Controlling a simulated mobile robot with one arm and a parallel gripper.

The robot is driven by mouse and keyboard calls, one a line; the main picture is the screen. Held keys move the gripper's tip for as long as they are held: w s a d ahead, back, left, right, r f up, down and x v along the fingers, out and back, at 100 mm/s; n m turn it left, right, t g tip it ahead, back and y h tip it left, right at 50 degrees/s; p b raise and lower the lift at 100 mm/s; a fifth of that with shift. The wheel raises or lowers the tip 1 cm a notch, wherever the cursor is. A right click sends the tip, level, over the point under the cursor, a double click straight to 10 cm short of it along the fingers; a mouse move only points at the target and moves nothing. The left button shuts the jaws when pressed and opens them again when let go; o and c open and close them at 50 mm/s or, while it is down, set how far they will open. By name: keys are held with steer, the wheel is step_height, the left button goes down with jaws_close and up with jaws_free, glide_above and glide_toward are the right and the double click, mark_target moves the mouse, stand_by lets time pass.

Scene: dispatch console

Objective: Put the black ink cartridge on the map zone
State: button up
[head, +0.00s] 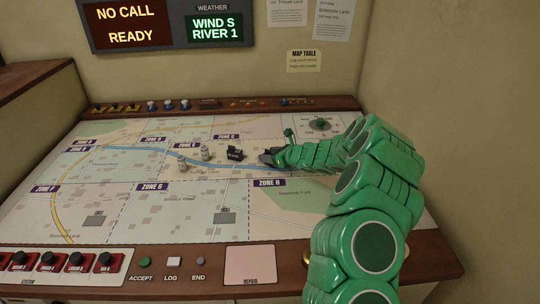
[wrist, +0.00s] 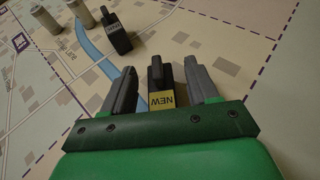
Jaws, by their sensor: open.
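A black block with a yellow NEW label (wrist: 161,99), which looks like the black ink cartridge, is between the two fingers of my gripper (wrist: 162,88) in the wrist view. The fingers are open, with a gap on each side of it. In the head view my gripper (head: 269,157) is low over the map table (head: 200,215), right of a second black item (head: 235,154). This item also shows in the wrist view (wrist: 115,38), with a small pale label. The map has several lettered zones; which is the map zone I cannot tell.
Two beige cylinders (head: 205,152) (head: 182,164) stand left of the second black item. A console ledge with switches (head: 190,105) runs along the back. The front ledge (head: 220,262) holds red units and buttons. The front of the map is clear.

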steer(key=shift+r, duration=0.2)
steer(key=v, duration=1.2)
steer(key=shift+f, duration=0.15)
